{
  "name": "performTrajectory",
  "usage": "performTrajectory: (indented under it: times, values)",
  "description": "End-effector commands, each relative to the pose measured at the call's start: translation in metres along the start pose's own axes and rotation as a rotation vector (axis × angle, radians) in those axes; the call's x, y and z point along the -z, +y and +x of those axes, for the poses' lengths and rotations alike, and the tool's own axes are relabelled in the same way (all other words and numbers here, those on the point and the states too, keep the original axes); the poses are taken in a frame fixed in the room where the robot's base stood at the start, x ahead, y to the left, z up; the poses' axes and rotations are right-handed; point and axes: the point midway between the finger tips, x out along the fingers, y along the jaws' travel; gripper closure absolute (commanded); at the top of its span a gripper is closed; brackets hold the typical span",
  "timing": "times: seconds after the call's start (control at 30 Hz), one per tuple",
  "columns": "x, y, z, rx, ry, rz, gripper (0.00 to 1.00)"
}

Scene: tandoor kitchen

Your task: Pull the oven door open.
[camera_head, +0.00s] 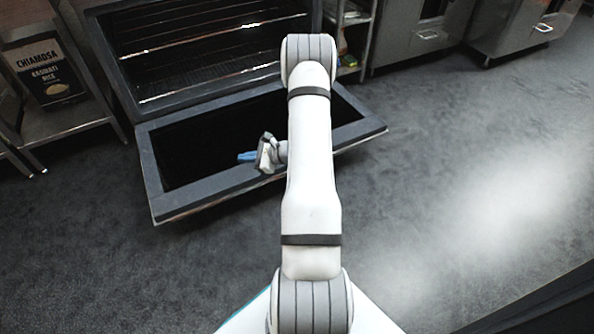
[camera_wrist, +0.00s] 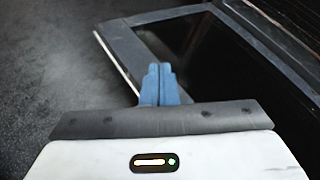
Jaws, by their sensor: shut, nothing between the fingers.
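The oven door (camera_head: 205,190) hangs folded down and open in front of the oven (camera_head: 120,60), its dark inner panel facing up inside a grey frame. The oven cavity with its wire racks shows behind it. In the wrist view the door frame (camera_wrist: 130,50) runs from the upper left down behind the fingers. My gripper (camera_head: 243,157) is over the door's inner panel, its blue fingers pointing left. The fingers (camera_wrist: 159,75) are together and empty in the wrist view. I cannot tell whether they touch the door. My arm hides part of the door's right half.
A metal shelf with a Chiamosa basmati rice bag (camera_head: 45,70) stands left of the oven. A rack (camera_head: 350,40) and steel cabinets (camera_head: 425,40) stand at the back right. The grey floor (camera_head: 450,160) in front and to the right is clear.

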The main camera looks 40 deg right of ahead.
Motion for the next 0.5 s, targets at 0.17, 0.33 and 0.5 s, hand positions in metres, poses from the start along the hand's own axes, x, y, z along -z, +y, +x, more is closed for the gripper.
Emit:
performTrajectory:
  times: [0.17, 0.33, 0.5]
  values:
    - [0.120, -0.025, -0.030, 0.317, 0.031, 0.265, 1.00]
    - [0.217, -0.022, -0.067, 0.580, 0.071, 0.453, 1.00]
    - [0.274, -0.008, -0.092, 0.741, 0.103, 0.557, 1.00]
